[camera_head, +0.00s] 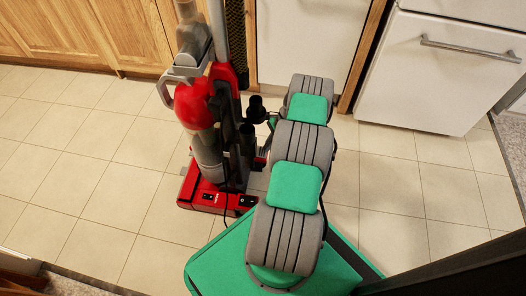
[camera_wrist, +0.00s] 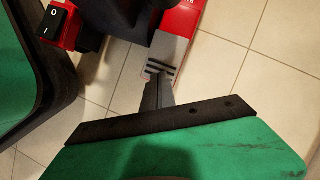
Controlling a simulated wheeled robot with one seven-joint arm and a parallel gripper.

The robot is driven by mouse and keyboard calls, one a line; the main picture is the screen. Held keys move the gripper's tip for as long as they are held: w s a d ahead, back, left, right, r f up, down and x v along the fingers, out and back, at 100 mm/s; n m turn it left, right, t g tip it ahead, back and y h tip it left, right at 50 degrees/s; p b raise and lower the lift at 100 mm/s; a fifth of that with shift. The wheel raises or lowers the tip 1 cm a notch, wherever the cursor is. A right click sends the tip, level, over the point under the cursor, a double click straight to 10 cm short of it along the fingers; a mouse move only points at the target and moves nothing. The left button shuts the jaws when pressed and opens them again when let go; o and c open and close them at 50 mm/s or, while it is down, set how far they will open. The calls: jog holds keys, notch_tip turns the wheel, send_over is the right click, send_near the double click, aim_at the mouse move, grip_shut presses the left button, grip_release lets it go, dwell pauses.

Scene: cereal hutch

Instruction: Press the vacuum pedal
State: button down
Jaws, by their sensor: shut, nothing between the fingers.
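The red upright vacuum (camera_head: 203,110) stands on the tiled floor at left of centre in the head view. Its red base (camera_head: 190,190) carries black parts on top. In the wrist view, a grey ridged piece that looks like the pedal (camera_wrist: 172,50) sticks out beside red vacuum parts (camera_wrist: 180,18). My gripper (camera_wrist: 157,80) is shut and empty, its dark fingertips at the near end of that grey piece. I cannot tell whether they touch it. The head view hides my gripper behind my arm.
A red block with a black rocker switch (camera_wrist: 52,22) is at upper left in the wrist view. Wooden cabinets (camera_head: 130,30) and a white appliance (camera_head: 435,80) line the back. Tiled floor (camera_head: 80,170) is clear left of the vacuum.

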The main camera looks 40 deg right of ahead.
jog(key=d+p+v, duration=0.1)
jog(key=p+v, duration=0.1)
jog(key=v, duration=0.7)
jog(key=shift+s+d, duration=0.35)
jog(key=shift+f, duration=0.15)
